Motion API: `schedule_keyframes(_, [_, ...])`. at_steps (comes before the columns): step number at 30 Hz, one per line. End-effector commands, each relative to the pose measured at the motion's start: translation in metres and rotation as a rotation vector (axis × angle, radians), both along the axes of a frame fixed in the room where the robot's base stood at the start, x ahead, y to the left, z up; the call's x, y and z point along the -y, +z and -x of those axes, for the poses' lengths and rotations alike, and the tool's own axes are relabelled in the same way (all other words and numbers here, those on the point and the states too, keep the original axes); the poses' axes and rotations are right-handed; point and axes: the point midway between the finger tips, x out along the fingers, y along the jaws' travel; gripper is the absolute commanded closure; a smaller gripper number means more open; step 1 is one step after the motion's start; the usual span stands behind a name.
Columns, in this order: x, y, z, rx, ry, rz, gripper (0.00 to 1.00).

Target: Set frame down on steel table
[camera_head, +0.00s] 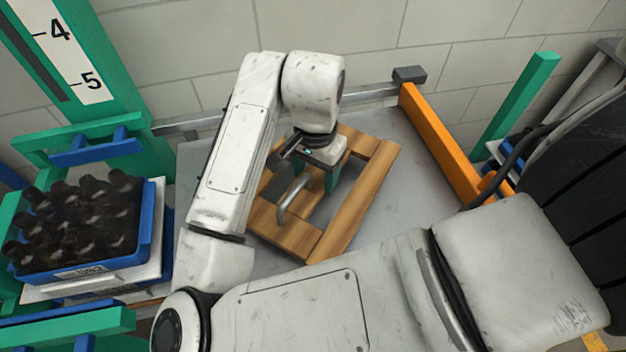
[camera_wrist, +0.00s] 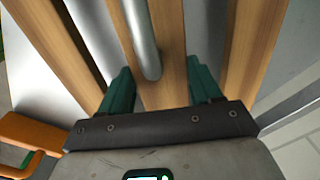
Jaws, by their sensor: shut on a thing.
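The wooden frame (camera_head: 358,207) has several light brown bars and a bent metal handle (camera_head: 290,197). It lies over the grey steel table (camera_head: 405,150) in the head view; I cannot tell whether it touches the top. My gripper (camera_head: 318,172) reaches down onto the frame's middle bar, and my arm hides part of the frame. In the wrist view, the green fingers of my gripper (camera_wrist: 160,75) are shut on the middle bar (camera_wrist: 172,50), one on each side, with the metal handle (camera_wrist: 140,35) between them. Side bars (camera_wrist: 255,45) run along both sides.
A blue crate (camera_head: 142,240) of dark bottles (camera_head: 80,215) stands on a green rack at the left. An orange rail (camera_head: 440,145) edges the table on the right, with a green post (camera_head: 515,105) beyond. A block wall is behind. Bare table shows right of the frame.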

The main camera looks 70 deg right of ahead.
Motion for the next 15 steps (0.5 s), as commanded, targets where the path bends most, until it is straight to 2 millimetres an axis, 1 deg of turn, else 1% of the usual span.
schedule_keyframes(3, [0.002, -0.011, -0.006, -0.002, 0.001, -0.002, 0.87])
schedule_keyframes(6, [0.002, -0.027, -0.005, -0.004, 0.003, -0.001, 0.87])
schedule_keyframes(9, [0.002, -0.036, -0.005, -0.001, 0.001, 0.0, 0.87])
schedule_keyframes(15, [0.002, -0.037, -0.005, 0.0, 0.0, 0.0, 0.87])
